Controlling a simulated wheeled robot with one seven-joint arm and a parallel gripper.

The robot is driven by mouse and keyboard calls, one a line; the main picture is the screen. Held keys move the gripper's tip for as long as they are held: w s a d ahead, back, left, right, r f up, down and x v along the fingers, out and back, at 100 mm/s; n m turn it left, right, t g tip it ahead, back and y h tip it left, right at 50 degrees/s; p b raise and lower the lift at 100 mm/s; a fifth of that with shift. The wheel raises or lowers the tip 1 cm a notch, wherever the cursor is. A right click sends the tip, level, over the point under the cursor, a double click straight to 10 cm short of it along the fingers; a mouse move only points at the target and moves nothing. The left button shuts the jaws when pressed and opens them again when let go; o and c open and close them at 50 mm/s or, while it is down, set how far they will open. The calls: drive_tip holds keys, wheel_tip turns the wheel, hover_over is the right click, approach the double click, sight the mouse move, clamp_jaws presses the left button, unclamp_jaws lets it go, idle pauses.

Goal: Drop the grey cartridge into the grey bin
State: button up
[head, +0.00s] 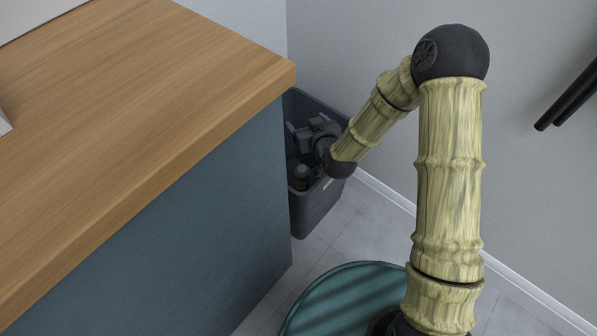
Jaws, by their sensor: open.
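The grey bin (318,208) stands on the floor in the corner, just past the end of the wooden counter. My gripper (294,138) reaches over the bin's mouth and down inside its rim, and it is open. A small dark grey cylinder (301,178) shows inside the bin, below and beside my gripper. I cannot tell whether it is the grey cartridge or a part of my wrist. No other cartridge is visible. The counter's corner hides the bin's left side, and my wrist covers part of its right rim.
The wooden countertop (140,100) with its blue-grey side panel (200,225) fills the left, its corner close to the bin. Grey walls (350,50) stand behind and right. Black bars (568,97) stick out at the right. Bare tiled floor (360,235) lies right of the bin.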

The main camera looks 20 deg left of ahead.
drive_tip(key=p+v, duration=0.7)
drive_tip(key=v, duration=0.4)
drive_tip(key=shift+d+r, duration=0.2)
drive_tip(key=shift+r, duration=0.1)
drive_tip(key=p, duration=0.2)
drive_tip(key=shift+s+d+r+p, duration=0.15)
drive_tip(key=shift+s+p, duration=0.2)
drive_tip(key=s+d+p, duration=0.1)
drive_tip(key=p, duration=0.3)
drive_tip(key=shift+s+r, duration=0.1)
drive_tip(key=shift+s, duration=0.05)
